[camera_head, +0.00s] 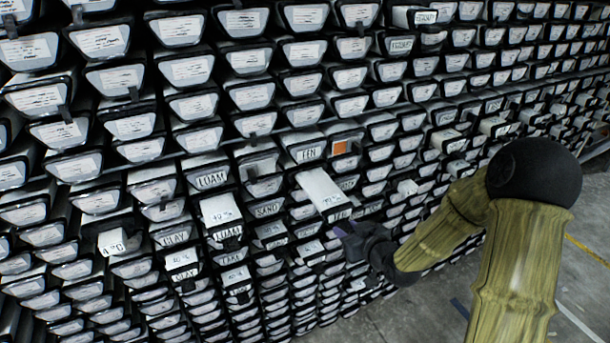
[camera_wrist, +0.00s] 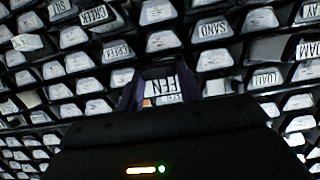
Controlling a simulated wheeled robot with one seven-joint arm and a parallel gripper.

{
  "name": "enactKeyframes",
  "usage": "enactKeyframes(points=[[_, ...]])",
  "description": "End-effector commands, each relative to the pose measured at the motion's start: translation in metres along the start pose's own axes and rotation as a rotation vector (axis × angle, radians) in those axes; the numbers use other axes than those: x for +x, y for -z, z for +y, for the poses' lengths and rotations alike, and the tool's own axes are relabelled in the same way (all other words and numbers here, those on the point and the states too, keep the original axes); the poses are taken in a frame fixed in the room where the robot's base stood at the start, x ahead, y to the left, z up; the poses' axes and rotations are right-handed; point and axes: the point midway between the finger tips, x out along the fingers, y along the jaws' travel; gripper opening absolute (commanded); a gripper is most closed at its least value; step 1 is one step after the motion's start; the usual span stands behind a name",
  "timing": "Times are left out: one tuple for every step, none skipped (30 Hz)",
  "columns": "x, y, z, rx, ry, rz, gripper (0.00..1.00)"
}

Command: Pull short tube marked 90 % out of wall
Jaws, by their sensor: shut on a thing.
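A wall of dark-rimmed trough openings with white labelled tube ends fills the head view. A short white tube (camera_head: 320,188) juts out of it, with a percent mark on its top too small to read surely. My gripper (camera_head: 345,229) is at the wall just below this tube's outer end. In the wrist view the fingers of my gripper (camera_wrist: 158,92) stand either side of a tube end lettered FEN (camera_wrist: 165,84), which shows upside down. The gripper is shut on it; the gripper body hides its lower part in that view.
Other short tubes jut out nearby, such as one marked 40 % (camera_head: 221,210) above LOAM and a white one (camera_head: 112,241) at the left. An orange tag (camera_head: 340,147) sits above right. Grey floor (camera_head: 430,312) is open at the lower right.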

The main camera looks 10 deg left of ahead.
Motion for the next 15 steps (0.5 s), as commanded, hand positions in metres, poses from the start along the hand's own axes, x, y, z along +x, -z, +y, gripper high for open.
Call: enactKeyframes(points=[[-0.003, -0.002, 0.001, 0.001, -0.002, 0.0, 0.0], [-0.005, -0.003, 0.0, 0.001, -0.002, -0.001, 0.0], [-0.007, -0.004, 0.0, 0.001, -0.001, -0.001, 0.0], [-0.009, -0.004, 0.0, 0.001, -0.001, -0.001, 0.0], [-0.01, -0.005, 0.0, 0.001, -0.001, -0.001, 0.0], [-0.013, -0.006, 0.0, 0.001, -0.002, -0.001, 0.0], [-0.015, -0.007, 0.0, 0.001, -0.002, -0.001, 0.0], [-0.016, -0.007, 0.001, 0.001, -0.002, -0.002, 0.0], [-0.019, -0.008, 0.001, 0.001, -0.003, -0.001, 0.0], [-0.02, -0.009, 0.001, 0.002, -0.003, -0.001, 0.0], [-0.022, -0.01, 0.001, 0.002, -0.003, -0.002, 0.0], [-0.025, -0.011, 0.002, 0.002, -0.003, -0.002, 0.0], [-0.026, -0.012, 0.002, 0.002, -0.004, -0.003, 0.0], [-0.028, -0.013, 0.002, 0.002, -0.004, -0.003, 0.0], [-0.03, -0.014, 0.003, 0.003, -0.005, -0.003, 0.0]])
